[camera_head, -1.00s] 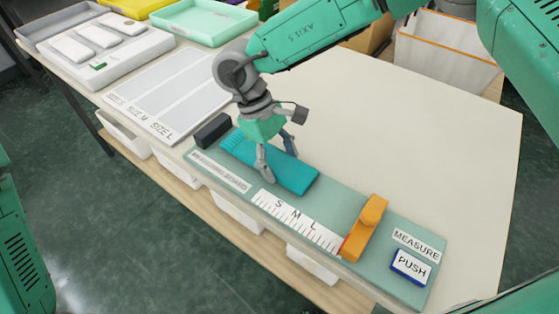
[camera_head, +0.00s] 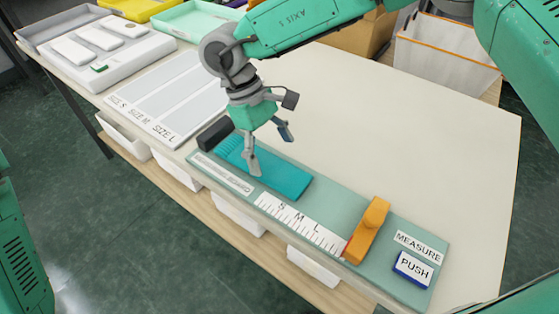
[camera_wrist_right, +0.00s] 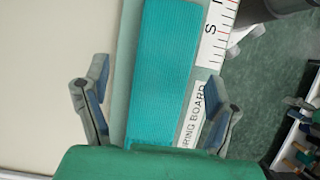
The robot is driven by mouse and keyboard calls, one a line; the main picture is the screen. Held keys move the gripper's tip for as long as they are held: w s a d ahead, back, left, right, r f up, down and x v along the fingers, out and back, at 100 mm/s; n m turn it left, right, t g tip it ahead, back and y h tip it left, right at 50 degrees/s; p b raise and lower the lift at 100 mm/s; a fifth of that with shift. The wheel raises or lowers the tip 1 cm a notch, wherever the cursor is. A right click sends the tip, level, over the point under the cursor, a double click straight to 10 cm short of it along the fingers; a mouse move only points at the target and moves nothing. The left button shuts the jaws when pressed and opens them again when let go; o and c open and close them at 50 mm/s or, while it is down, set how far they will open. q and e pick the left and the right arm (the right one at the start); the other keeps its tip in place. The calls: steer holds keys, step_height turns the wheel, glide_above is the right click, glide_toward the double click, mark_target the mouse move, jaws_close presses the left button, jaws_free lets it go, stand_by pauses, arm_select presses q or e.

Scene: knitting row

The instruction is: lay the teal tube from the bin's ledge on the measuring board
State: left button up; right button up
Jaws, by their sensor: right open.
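The teal tube (camera_head: 273,172) lies flat on the measuring board (camera_head: 331,205), its ribbed end close to the dark block at the board's left end. It also shows in the right wrist view (camera_wrist_right: 164,75), stretched out between and beyond the fingers. My right gripper (camera_head: 271,152) is above the tube with its fingers spread, open and empty. In the right wrist view the fingers (camera_wrist_right: 160,108) stand apart on either side of the tube and do not touch it. My left gripper is not in view.
An orange slider (camera_head: 367,230) and a PUSH button (camera_head: 412,268) sit on the board's right part. A size-marked sheet (camera_head: 165,95) lies to the left. A white bin (camera_head: 447,52) stands at the back right. The table's right side is clear.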

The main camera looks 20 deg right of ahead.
steer(key=v, duration=0.8)
